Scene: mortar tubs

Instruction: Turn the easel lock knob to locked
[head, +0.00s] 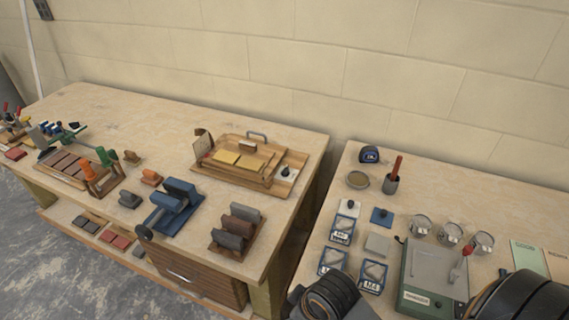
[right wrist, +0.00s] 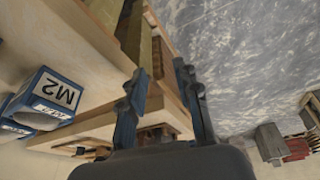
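The easel appears to be the wooden tray-like stand (head: 268,181) at the back right of the left bench, with yellow pieces lying on it. A dark knob on a small white plate (head: 287,172) sits at its right end; I take this for the lock knob, and its setting is too small to read. My right gripper (right wrist: 165,95) shows in the right wrist view with its two fingers apart and nothing between them. A wooden bench edge and the floor lie beyond the fingers. The knob cannot be made out in that view.
A blue-framed box marked M2 (right wrist: 48,95) is left of the fingers. The right bench holds a green-grey machine (head: 430,275) with a red-handled lever, several metal cups (head: 450,233) and a blue tape measure (head: 369,154). A narrow gap separates the benches.

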